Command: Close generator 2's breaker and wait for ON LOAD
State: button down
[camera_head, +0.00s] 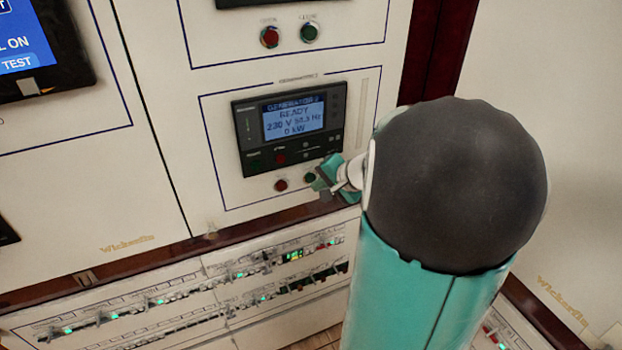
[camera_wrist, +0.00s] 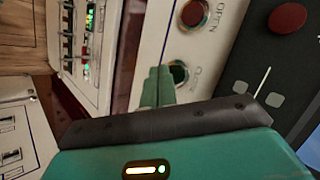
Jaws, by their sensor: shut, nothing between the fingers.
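The generator 2 controller (camera_head: 292,122) is a dark unit on the white cabinet, and its lit screen reads READY, 230 V and 0 kW. Below it are a red button (camera_head: 281,185) and a green button (camera_head: 309,178). In the wrist view the red button (camera_wrist: 192,13) is labelled OPEN, and the green button (camera_wrist: 178,73) has a label that looks like CLOSE. My gripper (camera_head: 323,184) is shut and empty, with its teal fingertips (camera_wrist: 158,85) right beside the green button, partly overlapping its edge in the wrist view. I cannot tell whether they touch it.
Another red button (camera_head: 269,37) and green button (camera_head: 309,32) belong to the panel above. A row of breakers (camera_head: 190,297) with green lights runs below a dark red ledge (camera_head: 120,262). A blue screen (camera_head: 25,40) is at the upper left. My arm hides the right part.

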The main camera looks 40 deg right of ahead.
jog(key=shift+w+d, duration=0.1)
jog(key=shift+w, duration=0.3)
jog(key=shift+w+d, duration=0.15)
jog(key=shift+w, duration=0.25)
dwell(0.6)
jog(key=shift+s, duration=0.15)
jog(key=shift+s+a, duration=0.25)
jog(key=shift+s, duration=0.4)
jog(key=s, duration=0.2)
jog(key=s+a, duration=0.1)
jog(key=s, duration=0.1)
jog(key=shift+s+a, duration=0.2)
jog(key=shift+s, duration=0.2)
dwell(0.8)
